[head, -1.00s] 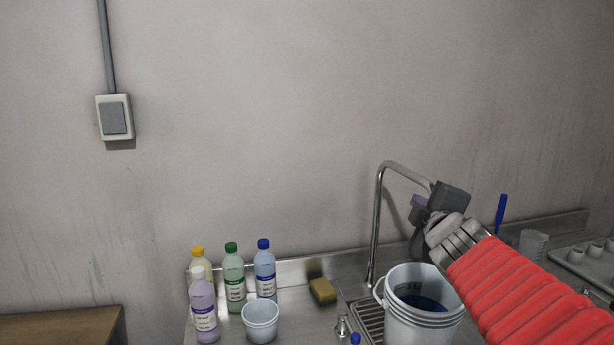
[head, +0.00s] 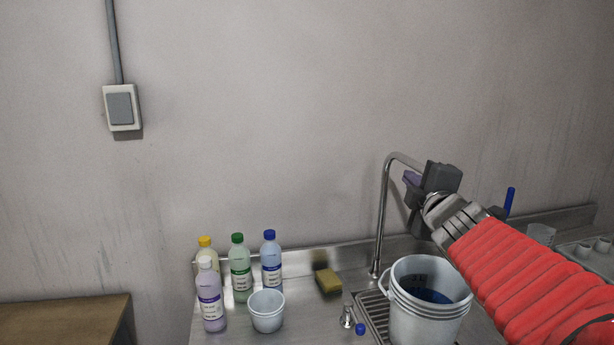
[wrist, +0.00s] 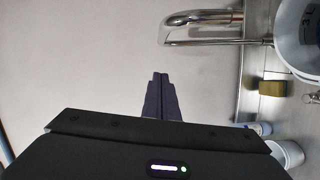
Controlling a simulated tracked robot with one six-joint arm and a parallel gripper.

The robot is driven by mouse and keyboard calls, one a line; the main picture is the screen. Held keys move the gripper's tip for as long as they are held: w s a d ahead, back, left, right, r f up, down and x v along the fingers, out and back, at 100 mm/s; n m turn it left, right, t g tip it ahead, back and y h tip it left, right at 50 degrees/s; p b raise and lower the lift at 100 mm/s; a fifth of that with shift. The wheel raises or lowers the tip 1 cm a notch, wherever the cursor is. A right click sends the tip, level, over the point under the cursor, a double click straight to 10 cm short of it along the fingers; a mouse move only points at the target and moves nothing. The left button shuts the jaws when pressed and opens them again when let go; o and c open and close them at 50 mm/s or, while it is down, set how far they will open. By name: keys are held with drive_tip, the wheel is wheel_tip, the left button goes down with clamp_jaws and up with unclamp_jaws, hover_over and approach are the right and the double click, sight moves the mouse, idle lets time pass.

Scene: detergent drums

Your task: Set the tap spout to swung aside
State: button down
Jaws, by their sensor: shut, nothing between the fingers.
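The tap (head: 381,225) is a thin chrome pipe standing at the back of the sink, its bent spout (head: 405,160) reaching right and running behind my gripper. My gripper (head: 411,178) is dark grey, just right of the tap's upright, with its fingers at about spout height. In the wrist view the gripper's fingers (wrist: 161,80) are together and empty. The spout (wrist: 205,18) lies above and right of them there, with a visible gap in the picture. The spout's outlet is hidden in the head view.
A white bucket (head: 426,318) with blue liquid stands below my gripper. Several bottles (head: 241,270), a small white tub (head: 266,312) and a sponge (head: 328,281) stand left of the tap. A blue-handled tool (head: 509,201) is at the right.

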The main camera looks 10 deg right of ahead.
drive_tip(key=w+d+f, duration=0.1)
drive_tip(key=w+d, duration=0.5)
drive_tip(key=w, duration=0.1)
drive_tip(key=shift+w, duration=0.4)
drive_tip(key=shift+d+f, duration=0.1)
idle(0.5)
